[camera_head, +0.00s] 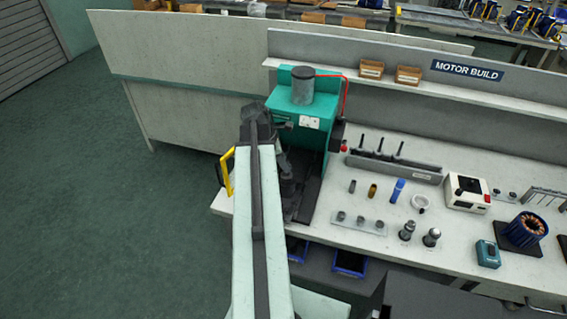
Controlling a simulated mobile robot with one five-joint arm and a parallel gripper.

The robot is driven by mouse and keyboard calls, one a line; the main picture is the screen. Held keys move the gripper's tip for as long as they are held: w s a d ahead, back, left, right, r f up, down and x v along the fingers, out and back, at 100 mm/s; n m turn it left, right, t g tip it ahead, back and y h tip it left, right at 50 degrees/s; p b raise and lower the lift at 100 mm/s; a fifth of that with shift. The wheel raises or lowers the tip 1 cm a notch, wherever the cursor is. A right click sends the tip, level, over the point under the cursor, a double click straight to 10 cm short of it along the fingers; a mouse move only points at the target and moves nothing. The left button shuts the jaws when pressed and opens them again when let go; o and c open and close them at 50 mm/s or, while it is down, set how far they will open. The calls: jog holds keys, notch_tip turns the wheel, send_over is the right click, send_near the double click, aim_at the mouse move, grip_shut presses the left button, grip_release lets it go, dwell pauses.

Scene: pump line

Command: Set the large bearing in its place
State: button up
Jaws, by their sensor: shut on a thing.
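My arm reaches from the bottom of the view up to the green press (307,107) at the left end of the bench. My gripper (289,183) is a dark shape low in front of the press, partly behind my own arm. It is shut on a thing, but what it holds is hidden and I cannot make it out. I cannot identify the large bearing for certain. A pale ring (420,203) lies on the bench to the right. A light plate (345,223) with small round grey parts lies nearer the front edge.
Small cylinders, including a blue one (398,190), stand mid-bench. Two shaft-like parts (407,231) stand near the front. A pegged grey rack (395,167), a white device (467,192) and a copper-wound stator (526,230) are farther right. A yellow frame (227,172) is left of my arm.

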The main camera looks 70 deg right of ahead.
jog(key=shift+f, duration=0.3)
jog(key=shift+r, duration=0.1)
jog(key=o, duration=1)
jog(key=shift+o, duration=0.2)
jog(key=shift+o, duration=1.3)
notch_tip(320, 180, up, 5)
jog(key=p, duration=0.5)
jog(key=shift+r, duration=0.1)
